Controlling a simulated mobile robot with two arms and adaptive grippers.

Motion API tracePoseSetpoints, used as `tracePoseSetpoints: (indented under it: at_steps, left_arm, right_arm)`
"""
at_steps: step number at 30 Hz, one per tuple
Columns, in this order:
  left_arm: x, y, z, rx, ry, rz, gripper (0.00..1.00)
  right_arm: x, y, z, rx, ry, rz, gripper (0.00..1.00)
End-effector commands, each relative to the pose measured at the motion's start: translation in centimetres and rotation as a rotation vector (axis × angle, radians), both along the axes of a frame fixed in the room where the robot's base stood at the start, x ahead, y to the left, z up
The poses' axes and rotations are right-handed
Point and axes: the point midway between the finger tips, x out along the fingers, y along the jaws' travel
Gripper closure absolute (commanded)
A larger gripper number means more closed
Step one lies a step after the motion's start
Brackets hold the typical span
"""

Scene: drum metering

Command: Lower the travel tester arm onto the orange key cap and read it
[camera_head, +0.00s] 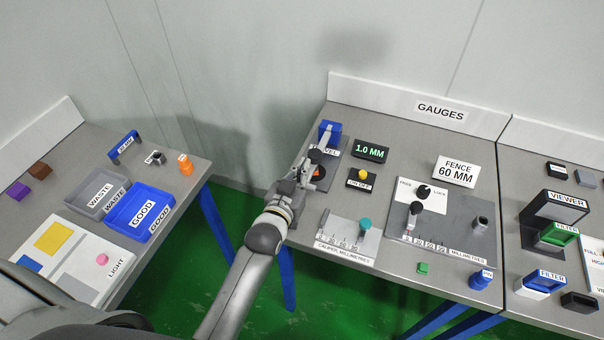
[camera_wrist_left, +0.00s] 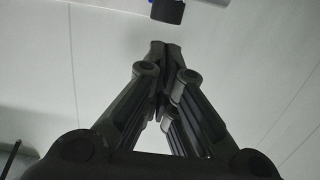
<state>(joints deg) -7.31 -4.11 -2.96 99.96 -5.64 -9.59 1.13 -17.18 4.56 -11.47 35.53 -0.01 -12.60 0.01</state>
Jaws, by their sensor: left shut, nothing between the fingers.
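The travel tester (camera_head: 330,130) is a blue block with a pale arm (camera_head: 324,145) on a dark plate, on the gauge table. The arm's raised or lowered state is hard to tell. An orange patch, likely the orange key cap (camera_head: 317,173), shows on a dark round base, partly hidden by my gripper. The display (camera_head: 370,150) reads 1.0 MM. My left gripper (camera_head: 305,168) is shut and empty, just left of the key cap, at the table's left edge. In the left wrist view its closed fingers (camera_wrist_left: 160,48) show, with a dark and blue piece (camera_wrist_left: 168,10) beyond the tips.
An on/off button (camera_head: 362,177), a caliper board (camera_head: 348,238), a fence gauge (camera_head: 442,222) and a viewer (camera_head: 552,215) share the tables to the right. A left table holds WASTE (camera_head: 80,208) and GOOD (camera_head: 122,222) trays. A floor gap separates the tables.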

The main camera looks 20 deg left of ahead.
Motion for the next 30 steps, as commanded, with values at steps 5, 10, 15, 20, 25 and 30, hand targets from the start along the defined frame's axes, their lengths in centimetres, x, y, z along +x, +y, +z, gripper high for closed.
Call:
tracePoseSetpoints:
  at_steps: [5, 10, 15, 20, 25, 30]
  left_arm:
    - [-3.7, 0.2, -0.9, 0.000, 0.000, 0.000, 1.00]
    - [-6.6, 0.3, -1.2, 0.000, -0.002, 0.000, 1.00]
    - [-8.7, 0.3, -1.3, 0.000, -0.004, 0.000, 1.00]
    - [-9.6, 0.3, -1.2, 0.000, -0.007, 0.000, 1.00]
    - [-9.9, 0.4, -1.1, 0.000, -0.008, 0.000, 1.00]
    - [-9.8, 0.4, -1.1, 0.000, -0.008, 0.000, 1.00]
  right_arm:
    - [-0.2, -0.1, -1.5, -0.001, 0.003, 0.000, 1.00]
    - [-0.2, -0.1, -2.4, -0.001, 0.003, 0.000, 1.00]
    - [0.1, -0.1, -2.9, -0.001, 0.000, 0.000, 1.00]
    - [0.1, -0.1, -3.1, -0.001, -0.001, 0.000, 1.00]
    - [0.1, -0.1, -3.1, -0.001, -0.001, 0.000, 1.00]
    - [0.1, 0.0, -3.1, -0.001, -0.001, 0.000, 1.00]
